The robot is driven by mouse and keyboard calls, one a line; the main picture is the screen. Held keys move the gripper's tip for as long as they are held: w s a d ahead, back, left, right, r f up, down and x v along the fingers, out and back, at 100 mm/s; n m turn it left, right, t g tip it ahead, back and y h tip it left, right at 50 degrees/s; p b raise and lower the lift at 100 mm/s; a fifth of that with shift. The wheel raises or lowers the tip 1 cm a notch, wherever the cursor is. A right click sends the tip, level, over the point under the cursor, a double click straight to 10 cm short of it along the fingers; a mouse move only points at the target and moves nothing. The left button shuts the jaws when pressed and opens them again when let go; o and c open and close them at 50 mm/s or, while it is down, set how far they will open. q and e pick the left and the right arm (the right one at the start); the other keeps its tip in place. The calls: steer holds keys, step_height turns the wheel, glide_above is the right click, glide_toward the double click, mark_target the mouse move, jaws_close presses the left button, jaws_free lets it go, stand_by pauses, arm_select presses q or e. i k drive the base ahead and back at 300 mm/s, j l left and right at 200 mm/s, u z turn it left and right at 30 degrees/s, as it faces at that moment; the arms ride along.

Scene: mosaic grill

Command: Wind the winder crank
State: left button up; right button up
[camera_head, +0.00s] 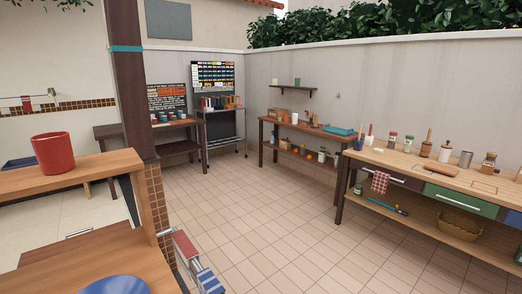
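I cannot make out a winder crank for certain in this view. A small metal fitting (51,92) with a thin bar is on the left wall, above a band of brown tiles. A small red object (27,103) is beside it. Both are too small to tell what they are. Neither of my grippers shows.
A red cup (54,153) stands on the wooden counter (100,165); a blue plate (116,286) lies on a lower surface. Red and blue-striped items (186,248) hang beside it. A long workbench (420,170) stands right. The tiled floor (240,200) between is clear.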

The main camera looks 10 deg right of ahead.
mark_target(309, 115)
steer(key=i+l+z, duration=0.3)
steer(key=i+l, duration=0.25)
steer(key=l, duration=0.25)
steer(key=i+l+z, duration=0.25)
steer(key=i+l, duration=0.35)
steer(key=i+u, duration=0.35)
steer(key=i+l+u, duration=0.15)
steer(key=i+u, duration=0.25)
steer(key=i, duration=0.15)
steer(key=i+l+u, duration=0.35)
steer(key=i+j, duration=0.1)
steer(key=i, duration=0.4)
steer(key=i+z, duration=0.1)
steer(key=i, duration=0.35)
steer(key=i+j, duration=0.2)
steer(key=i, duration=0.25)
steer(key=i+l+z, duration=0.2)
steer(key=i+z, duration=0.15)
steer(key=i, duration=0.2)
steer(key=i+z, duration=0.35)
steer(key=i, duration=0.2)
steer(key=i+z, duration=0.4)
steer(key=i, duration=0.15)
steer(key=i+j+z, duration=0.35)
steer(key=i, duration=0.15)
